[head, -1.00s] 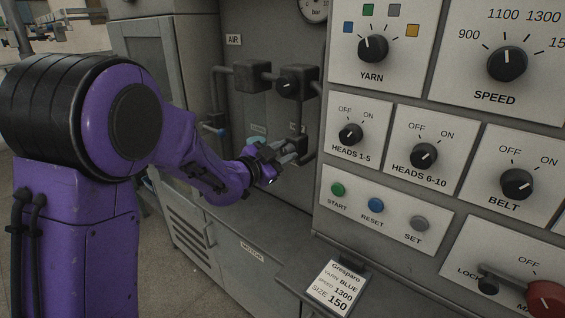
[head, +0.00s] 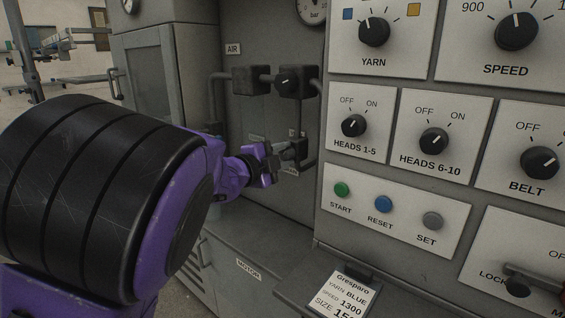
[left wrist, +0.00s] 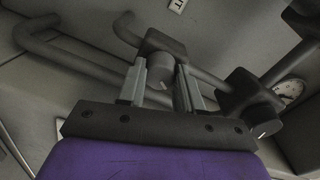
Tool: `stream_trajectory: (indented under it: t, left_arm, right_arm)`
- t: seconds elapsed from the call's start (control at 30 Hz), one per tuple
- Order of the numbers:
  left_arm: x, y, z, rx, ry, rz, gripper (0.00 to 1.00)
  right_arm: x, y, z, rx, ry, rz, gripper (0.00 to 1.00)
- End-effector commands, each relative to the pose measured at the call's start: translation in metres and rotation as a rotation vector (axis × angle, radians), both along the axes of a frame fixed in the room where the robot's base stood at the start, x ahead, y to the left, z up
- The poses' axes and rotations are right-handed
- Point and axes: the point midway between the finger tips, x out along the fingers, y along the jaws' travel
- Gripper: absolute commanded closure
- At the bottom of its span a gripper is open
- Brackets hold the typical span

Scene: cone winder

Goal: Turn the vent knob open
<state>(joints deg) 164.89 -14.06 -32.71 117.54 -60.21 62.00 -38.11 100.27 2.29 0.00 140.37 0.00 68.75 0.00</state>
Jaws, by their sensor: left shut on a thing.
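The vent knob (left wrist: 158,70) is a short dark cylinder on a lower valve block of the pipework. In the left wrist view it sits between the two grey fingers of my left gripper (left wrist: 160,88), which is shut on it. In the head view my left gripper (head: 275,158) reaches the lower valve block (head: 299,148) from the left and hides the knob. The knob's pointer does not show, and the small labels by it are too small to read. My right gripper is not in view.
An upper valve knob (head: 287,83) sits above, with a pressure gauge (head: 312,8) over it. Pipes (head: 217,100) run close around my gripper. The control panel (head: 400,205) with several knobs and buttons stands to the right. A grey cabinet (head: 145,75) is behind my arm.

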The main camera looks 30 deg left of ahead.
Motion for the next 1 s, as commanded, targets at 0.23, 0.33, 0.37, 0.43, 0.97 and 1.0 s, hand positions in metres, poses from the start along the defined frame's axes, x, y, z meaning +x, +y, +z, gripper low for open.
stream_trajectory:
  t: [0.23, 0.33, 0.37, 0.43, 0.97, 1.0]
  left_arm:
    - [0.0, -0.0005, -0.0006, 0.037, -0.001, -0.001, 0.95]
    - [0.0, -0.0004, -0.0004, 0.04, -0.001, -0.001, 0.95]
    - [0.0, -0.0005, -0.0003, 0.04, -0.001, -0.001, 0.95]
    - [0.0, -0.0005, -0.0003, 0.04, -0.001, -0.001, 0.95]
    - [-0.0001, -0.0003, -0.0002, 0.037, -0.002, -0.001, 0.4]
    - [-0.0003, -0.0005, -0.0001, 0.037, -0.002, -0.001, 0.4]
  right_arm:
    - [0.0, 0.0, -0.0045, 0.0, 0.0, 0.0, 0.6]
    - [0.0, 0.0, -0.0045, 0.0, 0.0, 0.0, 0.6]
    - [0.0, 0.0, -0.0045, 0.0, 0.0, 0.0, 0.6]
    - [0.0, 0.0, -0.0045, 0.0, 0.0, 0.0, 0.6]
    - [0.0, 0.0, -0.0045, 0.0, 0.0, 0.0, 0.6]
    - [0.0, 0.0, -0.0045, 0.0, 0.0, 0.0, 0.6]
